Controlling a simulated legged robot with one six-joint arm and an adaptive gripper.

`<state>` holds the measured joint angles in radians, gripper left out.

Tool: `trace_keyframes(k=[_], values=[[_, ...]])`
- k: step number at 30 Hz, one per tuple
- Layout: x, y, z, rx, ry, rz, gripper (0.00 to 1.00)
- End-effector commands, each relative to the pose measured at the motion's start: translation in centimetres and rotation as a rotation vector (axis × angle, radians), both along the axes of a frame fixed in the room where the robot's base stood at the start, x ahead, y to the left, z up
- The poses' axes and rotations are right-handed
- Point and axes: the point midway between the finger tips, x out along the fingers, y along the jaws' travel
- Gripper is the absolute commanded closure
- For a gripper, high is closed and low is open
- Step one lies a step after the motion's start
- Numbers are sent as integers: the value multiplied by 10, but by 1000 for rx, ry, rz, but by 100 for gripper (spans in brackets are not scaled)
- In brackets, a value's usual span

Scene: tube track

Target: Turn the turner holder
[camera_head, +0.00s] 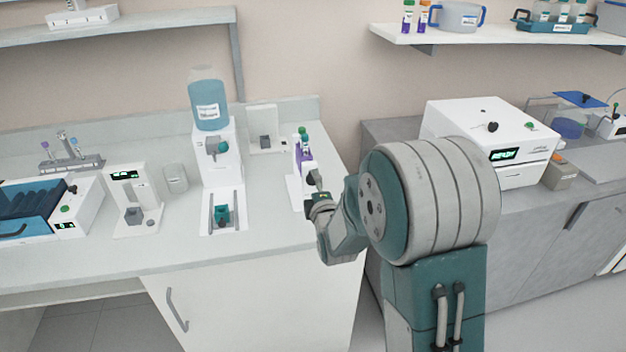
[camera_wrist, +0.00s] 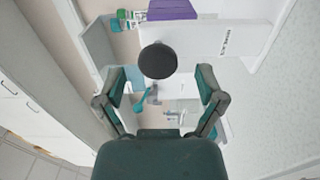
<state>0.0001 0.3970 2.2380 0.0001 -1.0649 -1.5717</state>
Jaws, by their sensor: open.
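A white stand (camera_head: 295,190) with a purple and green tube (camera_head: 305,155) stands near the right end of the left counter; it is likely the turner holder. In the wrist view, a dark round knob (camera_wrist: 158,60) shows in front of a white surface with small lettering (camera_wrist: 225,42), and a purple part (camera_wrist: 172,9) is at the top edge. My gripper (camera_wrist: 158,85) is open and empty, with one finger on each side of the knob in that view. Contact cannot be told. In the head view my gripper (camera_head: 316,188) is close to the stand, which my arm partly hides.
A water dispenser (camera_head: 209,100) and small white devices (camera_head: 135,195) stand to the left on the counter. A white box machine (camera_head: 480,135) stands on the right counter. Shelves (camera_head: 500,34) hang above. The counter front (camera_head: 240,262) is close to my arm.

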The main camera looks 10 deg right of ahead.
Motion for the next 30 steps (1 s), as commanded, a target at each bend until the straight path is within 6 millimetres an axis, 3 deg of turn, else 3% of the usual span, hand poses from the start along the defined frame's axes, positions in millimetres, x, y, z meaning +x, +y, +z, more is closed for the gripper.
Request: trace_keyframes(k=[6,15,18,21,30], values=[[22,0,0,0,0,0,12],[24,0,0,1,1,0,12],[24,0,0,1,1,0,57],[24,0,0,1,1,0,95],[24,0,-1,5,4,0,95]])
